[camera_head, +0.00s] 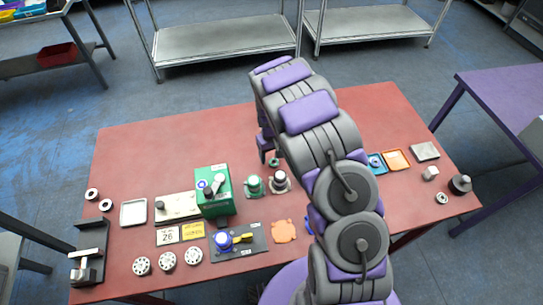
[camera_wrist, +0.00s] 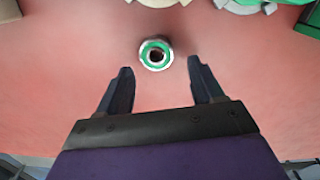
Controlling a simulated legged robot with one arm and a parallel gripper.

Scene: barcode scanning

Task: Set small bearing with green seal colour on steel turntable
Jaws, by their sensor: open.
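A small ring bearing with a green seal (camera_wrist: 155,54) lies flat on the red table in the wrist view. It also shows in the head view (camera_head: 273,162), just below my gripper. My gripper (camera_wrist: 157,88) is open and empty, with the bearing beyond and between its fingertips, not touching them. In the head view my gripper (camera_head: 264,150) is partly hidden by my arm. A pale round metal stand with a dark top (camera_head: 279,181) may be the steel turntable; its edge shows at the top of the wrist view (camera_wrist: 163,3).
A similar green stand (camera_head: 253,187) and a green box (camera_head: 221,205) stand left of the pale stand. An orange plate (camera_head: 284,231) lies nearer. Blue and orange trays (camera_head: 397,160) lie right of my arm. The table's far left area is clear.

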